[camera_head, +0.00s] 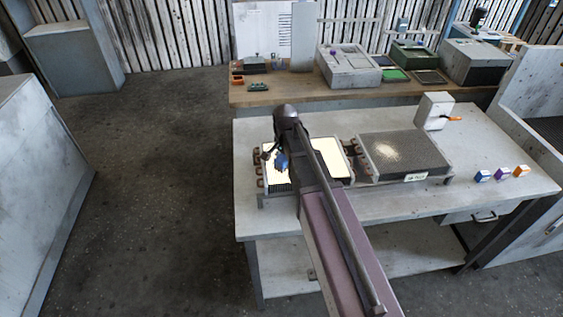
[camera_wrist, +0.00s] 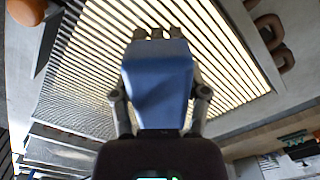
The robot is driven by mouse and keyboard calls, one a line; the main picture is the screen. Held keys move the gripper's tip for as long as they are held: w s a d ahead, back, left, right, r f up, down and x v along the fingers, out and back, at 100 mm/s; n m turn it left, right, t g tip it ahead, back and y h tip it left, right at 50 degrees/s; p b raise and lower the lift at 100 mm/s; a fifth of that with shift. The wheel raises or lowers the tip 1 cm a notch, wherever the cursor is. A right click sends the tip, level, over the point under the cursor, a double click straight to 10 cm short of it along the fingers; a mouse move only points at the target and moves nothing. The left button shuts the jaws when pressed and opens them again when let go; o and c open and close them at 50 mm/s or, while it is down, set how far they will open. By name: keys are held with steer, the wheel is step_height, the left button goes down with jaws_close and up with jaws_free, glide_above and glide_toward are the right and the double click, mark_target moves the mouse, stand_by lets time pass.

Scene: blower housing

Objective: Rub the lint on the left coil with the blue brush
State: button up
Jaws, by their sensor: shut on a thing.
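The left coil (camera_head: 333,158) lies flat on the workbench. Its top is very bright in the head view, and its pale parallel fins (camera_wrist: 95,55) fill much of the wrist view. My gripper (camera_wrist: 160,92) is shut on the blue brush (camera_wrist: 158,75), one finger on each side of its block. In the head view the blue brush (camera_head: 282,163) is over the left part of this coil, partly hidden by my arm. I cannot tell whether the bristles touch the fins. I cannot make out lint on this coil against the brightness.
A darker coil (camera_head: 412,160) with a pale patch lies to the right. A grey box (camera_head: 434,110) stands behind it. Several small coloured blocks (camera_head: 501,173) sit at the bench's right. Copper-coloured pipe bends (camera_wrist: 270,30) edge the left coil. The bench front (camera_head: 400,205) is clear.

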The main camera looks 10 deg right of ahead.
steer(key=shift+d, duration=1.15)
steer(key=shift+d, duration=0.1)
steer(key=shift+d, duration=1.65)
steer(key=shift+r, duration=0.15)
step_height(320, 180, up, 6)
steer(key=p, duration=0.6)
step_height(320, 180, up, 3)
steer(key=p, duration=0.3)
